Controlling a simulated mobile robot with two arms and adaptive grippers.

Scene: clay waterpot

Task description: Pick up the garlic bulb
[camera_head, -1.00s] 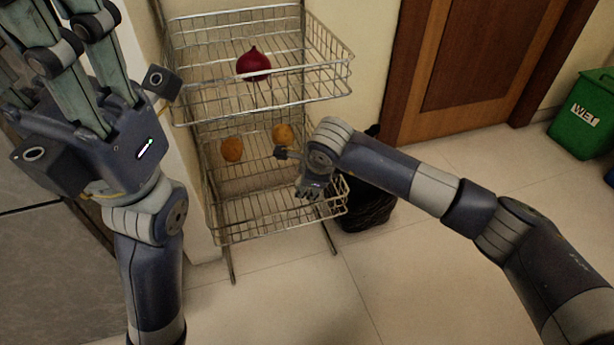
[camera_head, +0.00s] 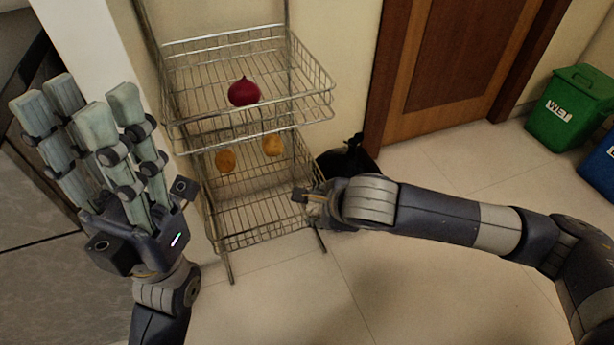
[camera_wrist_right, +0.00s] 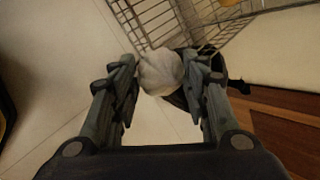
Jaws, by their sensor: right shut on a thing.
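The garlic bulb (camera_wrist_right: 160,76) is a pale, rounded shape in the right wrist view. It sits between the fingertips of my right gripper (camera_wrist_right: 163,72), which is shut on it. In the head view the right gripper (camera_head: 316,205) is beside the front right edge of the lower basket, mostly hidden by its own wrist, and the bulb cannot be made out. My left gripper (camera_head: 80,108) is raised at the left, its fingers apart and empty.
A wire rack (camera_head: 232,245) has two baskets. A red onion (camera_head: 243,92) lies in the upper one; two brown round items (camera_head: 226,160) lie in the lower one. Floor in front is clear.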

